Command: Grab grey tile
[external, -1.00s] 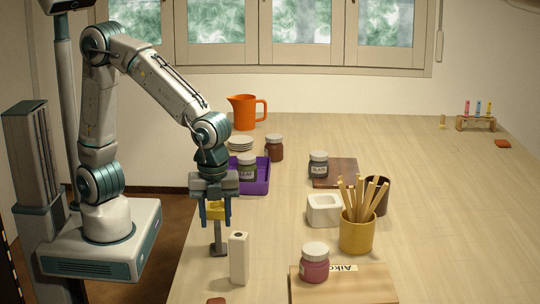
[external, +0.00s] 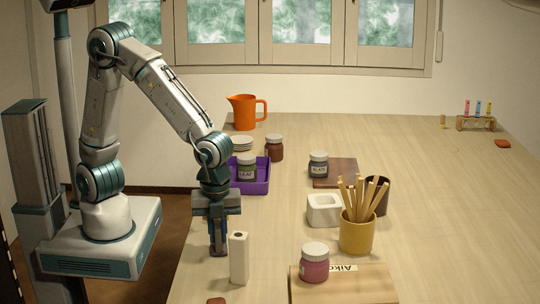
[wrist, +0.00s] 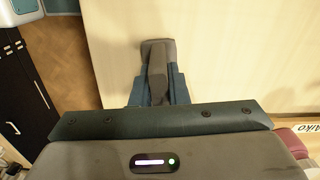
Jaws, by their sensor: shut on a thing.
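The fingers hide much of the tile.
A white block-like bottle (external: 239,260) stands close to the right of my gripper. A purple tray (external: 262,178) with a jar is behind it. A yellow cup of sticks (external: 357,236) and a wooden board (external: 350,287) lie farther right.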

